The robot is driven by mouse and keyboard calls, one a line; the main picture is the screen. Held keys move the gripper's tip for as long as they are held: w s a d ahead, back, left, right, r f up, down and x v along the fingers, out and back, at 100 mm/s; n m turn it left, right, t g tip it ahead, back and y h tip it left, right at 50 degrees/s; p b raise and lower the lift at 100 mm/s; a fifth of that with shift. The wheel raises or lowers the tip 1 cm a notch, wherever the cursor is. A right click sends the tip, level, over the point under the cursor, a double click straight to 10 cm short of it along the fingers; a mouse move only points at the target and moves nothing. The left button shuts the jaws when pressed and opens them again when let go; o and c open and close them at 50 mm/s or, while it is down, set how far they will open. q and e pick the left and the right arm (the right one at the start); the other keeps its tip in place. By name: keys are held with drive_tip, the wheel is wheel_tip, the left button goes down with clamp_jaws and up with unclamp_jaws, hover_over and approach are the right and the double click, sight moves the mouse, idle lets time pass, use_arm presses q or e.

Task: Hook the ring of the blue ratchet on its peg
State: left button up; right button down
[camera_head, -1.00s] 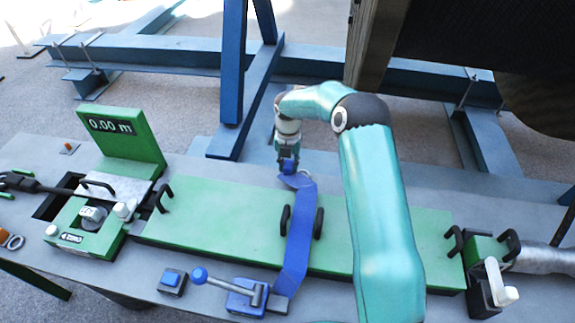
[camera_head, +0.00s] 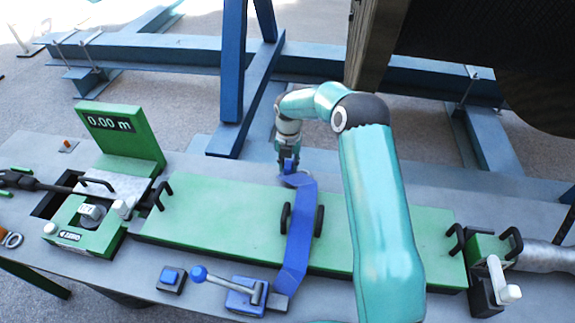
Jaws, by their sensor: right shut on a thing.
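The blue ratchet (camera_head: 243,295) with its grey lever and blue ball knob sits at the front of the bench. Its blue strap (camera_head: 301,225) runs back across the green plate, between two black guides. My right gripper (camera_head: 289,170) is shut on the strap's far end, at the plate's far edge. A small grey metal part, likely the ring, shows just under the fingers. The peg is not clearly visible; the gripper and strap end cover that spot. My left gripper is not in view.
A green measuring unit (camera_head: 90,225) with a raised display (camera_head: 120,133) reading 0.00 m stands on the left. A small blue button block (camera_head: 172,280) lies left of the ratchet. A green clamp with a white handle (camera_head: 500,285) is at the right. Blue steel beams (camera_head: 234,70) stand behind the bench.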

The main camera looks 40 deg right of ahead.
drive_tip(key=shift+f+b, duration=0.4)
drive_tip(key=shift+f, duration=0.2)
idle(0.7)
drive_tip(key=c, duration=0.8)
unclamp_jaws()
drive_tip(key=shift+r, duration=0.1)
wheel_tip(320, 180, up, 12)
drive_tip(key=shift+f, duration=0.2)
